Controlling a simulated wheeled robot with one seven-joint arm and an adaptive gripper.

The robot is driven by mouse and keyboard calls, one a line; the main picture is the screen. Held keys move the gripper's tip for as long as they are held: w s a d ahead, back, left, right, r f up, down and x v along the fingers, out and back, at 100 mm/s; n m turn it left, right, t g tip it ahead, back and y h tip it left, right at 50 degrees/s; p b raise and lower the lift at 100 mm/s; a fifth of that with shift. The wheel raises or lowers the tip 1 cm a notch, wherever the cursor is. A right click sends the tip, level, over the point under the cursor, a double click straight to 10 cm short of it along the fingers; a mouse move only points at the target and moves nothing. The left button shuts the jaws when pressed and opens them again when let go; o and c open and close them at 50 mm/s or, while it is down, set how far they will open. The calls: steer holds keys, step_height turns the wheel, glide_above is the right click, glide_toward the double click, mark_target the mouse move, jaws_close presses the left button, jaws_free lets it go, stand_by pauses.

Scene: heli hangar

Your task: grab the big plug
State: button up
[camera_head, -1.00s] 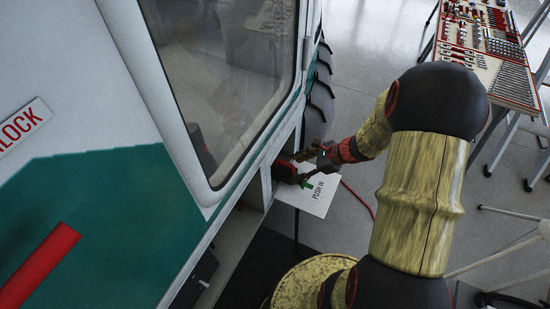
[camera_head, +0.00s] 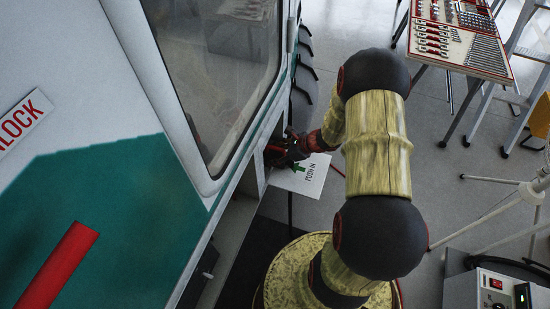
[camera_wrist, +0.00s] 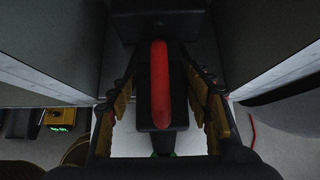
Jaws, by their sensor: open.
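The big plug (camera_wrist: 160,118) is a black body with a long red strip, in the middle of the wrist view. In the head view its red part (camera_head: 273,153) shows at the opening in the vehicle's side, mostly hidden by my gripper. My gripper (camera_head: 290,150) reaches into that opening. In the wrist view its ochre-padded fingers (camera_wrist: 163,92) stand open, one on each side of the plug, with gaps showing. The far end of the plug meets a dark block at the top of the wrist view.
A white "PUSH IN" flap (camera_head: 312,182) with a green arrow lies below the opening. The vehicle's door frame (camera_head: 215,190) is close on the left. A tool table (camera_head: 485,55) and a tripod stand (camera_head: 500,205) are to the right, with floor between.

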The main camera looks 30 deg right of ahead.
steer(key=c, duration=1.2)
steer(key=shift+r, duration=0.15)
steer(key=shift+c, duration=0.2)
